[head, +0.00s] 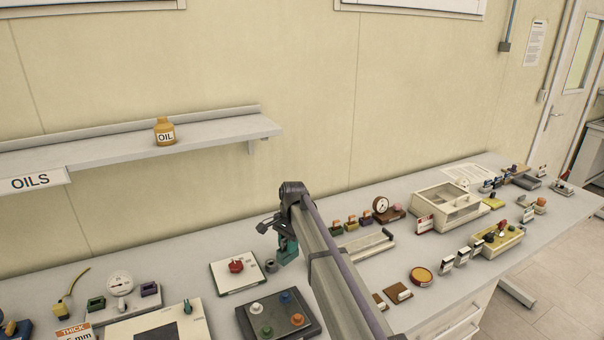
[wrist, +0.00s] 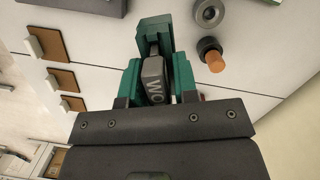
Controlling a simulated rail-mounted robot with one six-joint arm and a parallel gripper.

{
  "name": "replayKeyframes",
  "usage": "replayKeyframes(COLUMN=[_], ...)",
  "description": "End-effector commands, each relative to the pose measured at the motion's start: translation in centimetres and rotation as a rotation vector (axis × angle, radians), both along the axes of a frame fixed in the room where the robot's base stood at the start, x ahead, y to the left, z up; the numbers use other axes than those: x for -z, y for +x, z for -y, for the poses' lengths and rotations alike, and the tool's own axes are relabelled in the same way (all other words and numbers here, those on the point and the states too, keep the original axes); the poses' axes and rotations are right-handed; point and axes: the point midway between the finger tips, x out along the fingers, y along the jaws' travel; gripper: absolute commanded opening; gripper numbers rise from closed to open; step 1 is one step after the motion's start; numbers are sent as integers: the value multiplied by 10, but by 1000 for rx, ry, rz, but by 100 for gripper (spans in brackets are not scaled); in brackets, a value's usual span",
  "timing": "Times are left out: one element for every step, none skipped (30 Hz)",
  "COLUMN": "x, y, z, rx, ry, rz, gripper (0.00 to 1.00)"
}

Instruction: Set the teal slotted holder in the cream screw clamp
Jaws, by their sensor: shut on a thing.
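The teal slotted holder (head: 288,252) is in my gripper (head: 280,228), above the bench near the middle of the head view. My gripper (wrist: 155,95) is shut on the holder. I cannot single out the cream screw clamp with certainty. A long, low cream fixture (head: 368,246) lies on the bench to the right of my arm; its details are too small to tell.
A small grey cylinder (head: 271,265) stands close to the holder. A white plate with a red knob (head: 236,267) and a dark board with coloured knobs (head: 279,318) lie nearby. A cream compartment box (head: 447,205) stands farther right. The oil shelf (head: 215,130) is above at left.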

Motion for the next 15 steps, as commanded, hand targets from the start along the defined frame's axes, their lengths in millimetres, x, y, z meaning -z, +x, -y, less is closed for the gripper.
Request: replayKeyframes(x=[-3,-4,-6,-8,-9,-12,-13,-14,-16,-16,-17,-17,-17,-16,-14], y=[-2,-3,-5,-6,-8,-10,-11,-13,-14,-15,-15,-15,-15,-15,-15], z=[3,6,11,14,18,23,27,30,34,37,39,40,41,41,41], rx=[23,45,82,115,151,198,233,268,307,333,354,370,378,382,383], ry=[0,0,-1,-1,-1,0,0,0,0,0,0,1,0,1,1], rz=[0,1,1,1,0,1,1,1,0,0,0,-1,-1,-1,-1], gripper=[0,0,0,0,0,0,0,0,0,0,0,0,0,0,0])
